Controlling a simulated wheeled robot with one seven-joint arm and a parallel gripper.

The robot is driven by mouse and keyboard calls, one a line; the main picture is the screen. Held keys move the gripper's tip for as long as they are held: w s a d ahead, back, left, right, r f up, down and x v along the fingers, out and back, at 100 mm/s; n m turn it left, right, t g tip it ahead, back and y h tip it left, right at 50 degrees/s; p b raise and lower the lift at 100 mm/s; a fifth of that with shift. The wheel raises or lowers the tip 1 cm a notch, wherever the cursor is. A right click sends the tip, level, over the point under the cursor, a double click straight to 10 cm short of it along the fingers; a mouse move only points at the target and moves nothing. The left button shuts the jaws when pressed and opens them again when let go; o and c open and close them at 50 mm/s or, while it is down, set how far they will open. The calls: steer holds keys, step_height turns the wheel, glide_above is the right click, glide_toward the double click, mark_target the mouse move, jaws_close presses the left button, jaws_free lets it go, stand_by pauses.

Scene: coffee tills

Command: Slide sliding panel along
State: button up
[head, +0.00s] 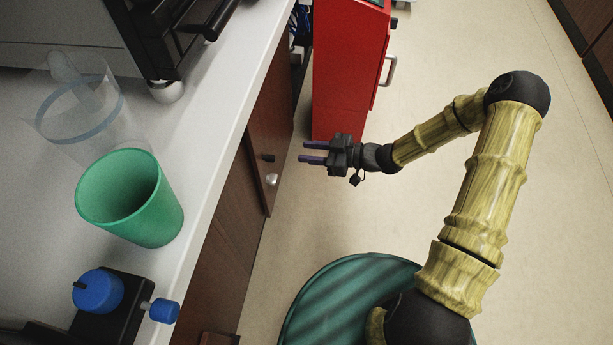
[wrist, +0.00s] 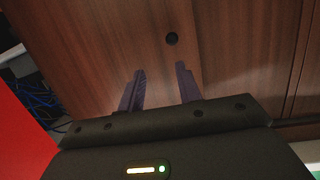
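The sliding panel (head: 272,128) appears to be the brown wood front under the counter in the head view. A small dark knob (head: 268,157) and a silver round knob (head: 272,180) show on the wood fronts; I cannot tell which belongs to which panel. In the wrist view, brown wood (wrist: 110,55) fills most of the picture, with a dark round knob or hole (wrist: 172,38) just beyond the fingertips. My gripper (head: 303,152) is open and empty, its purple fingers pointing at the wood front, apparently apart from it. The fingers also show in the wrist view (wrist: 160,69).
A red cabinet (head: 345,75) stands just beyond my gripper. The white counter (head: 215,125) overhangs the wood fronts and bears a green cup (head: 150,215) and a clear container (head: 85,120). Blue cables (wrist: 38,97) lie at the wrist view's left. Floor at right is clear.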

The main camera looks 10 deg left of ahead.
steer(key=f+y+b, duration=0.1)
steer(key=s+f+n+y+b, duration=0.1)
steer(key=a+f+g+b, duration=0.1)
steer(key=shift+s+f+y, duration=0.25)
steer(key=shift+s+y, duration=0.05)
steer(key=shift+y, duration=0.1)
steer(key=shift+a, duration=0.1)
